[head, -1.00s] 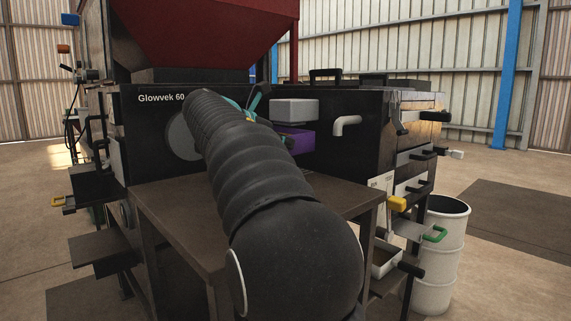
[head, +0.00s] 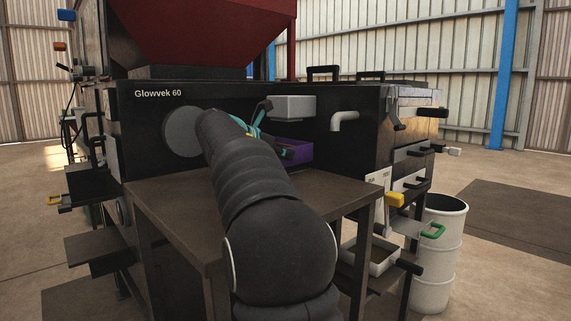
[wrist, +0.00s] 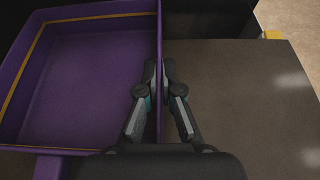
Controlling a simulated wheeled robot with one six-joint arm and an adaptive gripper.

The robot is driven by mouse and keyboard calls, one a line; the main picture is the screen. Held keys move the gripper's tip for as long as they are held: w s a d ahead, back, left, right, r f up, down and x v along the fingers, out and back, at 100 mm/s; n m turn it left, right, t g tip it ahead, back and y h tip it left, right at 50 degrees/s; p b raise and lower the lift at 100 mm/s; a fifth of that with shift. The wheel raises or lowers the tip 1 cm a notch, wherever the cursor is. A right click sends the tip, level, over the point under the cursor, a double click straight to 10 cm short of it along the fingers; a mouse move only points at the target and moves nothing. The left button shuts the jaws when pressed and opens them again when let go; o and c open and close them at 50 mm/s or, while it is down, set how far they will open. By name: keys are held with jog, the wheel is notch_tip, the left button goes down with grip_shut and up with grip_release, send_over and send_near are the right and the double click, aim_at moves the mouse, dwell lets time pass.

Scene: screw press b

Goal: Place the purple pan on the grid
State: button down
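The purple pan (wrist: 95,85) fills the left of the wrist view, shallow, empty and with a thin yellow line along its inner walls. In the head view the pan (head: 297,151) shows beyond the brown table, partly hidden by my arm. My gripper (wrist: 160,72) has one finger on each side of the pan's right-hand wall and is shut on it. In the head view my gripper (head: 285,152) is a small dark shape against the pan. I cannot make out a grid; whether the pan rests on anything is not clear.
The brown table (head: 310,186) has a bare top in front of the machine. A grey box (head: 291,107) juts from the machine above the pan, with a white pipe (head: 344,121) to its right. A white barrel (head: 440,250) stands at the right.

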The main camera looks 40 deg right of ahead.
jog(key=shift+w+d+f, duration=0.1)
jog(key=shift+d+f, duration=0.05)
jog(key=shift+f, duration=0.65)
jog(key=shift+f, duration=0.15)
jog(key=c, duration=1.3)
grip_release()
jog(key=shift+f, duration=0.1)
jog(key=shift+r, duration=0.2)
jog(key=shift+a+r, duration=0.15)
jog(key=shift+a, duration=0.15)
jog(key=p+v, duration=0.1)
jog(key=v, duration=1)
jog(key=shift+a+r, duration=0.1)
jog(key=shift+a, duration=0.05)
